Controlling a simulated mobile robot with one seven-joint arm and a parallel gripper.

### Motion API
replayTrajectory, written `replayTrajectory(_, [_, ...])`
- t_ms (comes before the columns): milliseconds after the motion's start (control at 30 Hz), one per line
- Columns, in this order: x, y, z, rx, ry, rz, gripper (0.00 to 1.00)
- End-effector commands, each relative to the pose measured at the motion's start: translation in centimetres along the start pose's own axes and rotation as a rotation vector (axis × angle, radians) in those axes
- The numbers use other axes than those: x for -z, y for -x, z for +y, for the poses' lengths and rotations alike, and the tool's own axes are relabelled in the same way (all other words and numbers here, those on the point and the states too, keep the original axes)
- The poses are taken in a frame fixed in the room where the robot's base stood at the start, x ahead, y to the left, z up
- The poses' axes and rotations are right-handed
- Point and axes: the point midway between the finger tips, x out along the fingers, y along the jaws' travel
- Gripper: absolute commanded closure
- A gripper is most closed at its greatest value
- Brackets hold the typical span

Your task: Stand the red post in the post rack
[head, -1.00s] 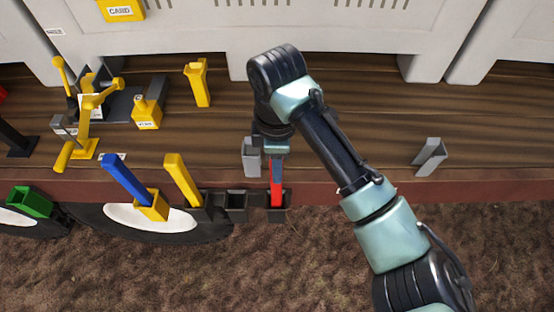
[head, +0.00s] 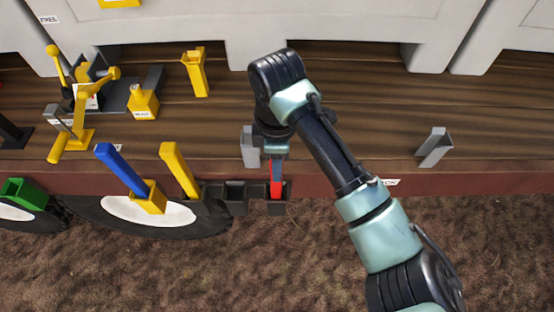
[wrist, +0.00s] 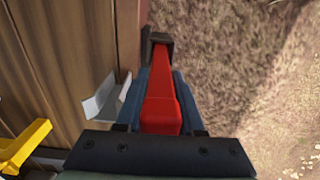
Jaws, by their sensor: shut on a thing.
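The red post (head: 276,184) is in my gripper (head: 276,157), which is shut on it just outside the deck edge. In the wrist view the red post (wrist: 160,98) runs away from the jaws, and its far end meets a dark square socket (wrist: 158,39). The post rack (head: 235,200) is a row of dark sockets along the deck's front edge. The post's lower end shows at the mouth of the rightmost socket (head: 278,208). It looks roughly upright; how deep it sits is hidden. A yellow post (head: 179,171) stands at the rack's left part.
A blue post (head: 121,169) leans in a yellow holder (head: 150,202) left of the rack. A grey bracket (head: 249,147) stands close beside my gripper, another (head: 434,148) farther right. Yellow levers (head: 85,110) crowd the left deck. The deck between the brackets looks clear.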

Motion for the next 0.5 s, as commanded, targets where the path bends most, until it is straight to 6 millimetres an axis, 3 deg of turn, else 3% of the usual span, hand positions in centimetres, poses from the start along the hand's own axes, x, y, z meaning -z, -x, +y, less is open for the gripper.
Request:
replayTrajectory(67, [-0.02, 0.07, 0.03, -0.001, 0.000, 0.000, 1.00])
replayTrajectory(100, [-0.02, 0.07, 0.03, -0.001, 0.000, 0.000, 0.61])
replayTrajectory(267, [-0.02, 0.07, 0.02, -0.001, 0.000, 0.000, 0.32])
replayTrajectory(300, [-0.02, 0.06, 0.02, -0.001, -0.001, 0.000, 0.28])
replayTrajectory(500, [-0.02, 0.04, 0.01, 0.000, -0.001, 0.000, 0.28])
